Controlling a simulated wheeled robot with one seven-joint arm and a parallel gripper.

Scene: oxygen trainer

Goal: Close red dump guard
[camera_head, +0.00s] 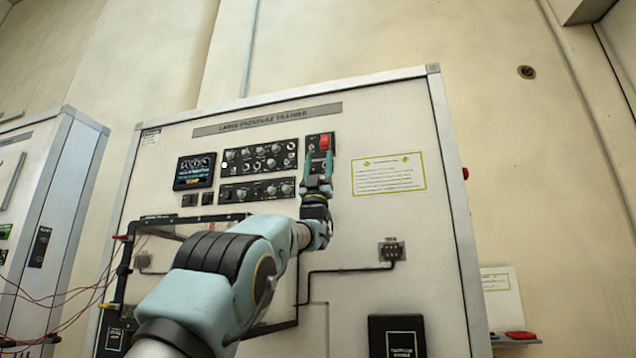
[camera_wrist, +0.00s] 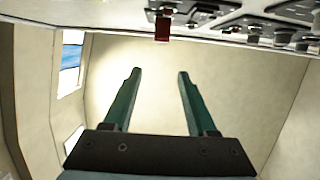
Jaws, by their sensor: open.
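The red dump guard (camera_head: 325,142) is on a small black switch plate (camera_head: 320,157) near the top of the trainer's front panel. In the wrist view the red guard (camera_wrist: 162,27) sticks out from the panel at the top, beyond my fingertips. My gripper (camera_head: 319,160) is at the panel, just below the guard in the head view. Its two green fingers also show in the wrist view (camera_wrist: 158,75), spread apart with nothing between them. The fingers look apart from the guard. The switch under the guard cannot be made out.
Black knob panels (camera_head: 261,157) and a small display (camera_head: 194,171) sit left of the guard. A yellow-bordered placard (camera_head: 389,173) is to the right. A black cable and box (camera_head: 391,251) are lower on the panel. Red wires (camera_head: 70,300) hang at far left.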

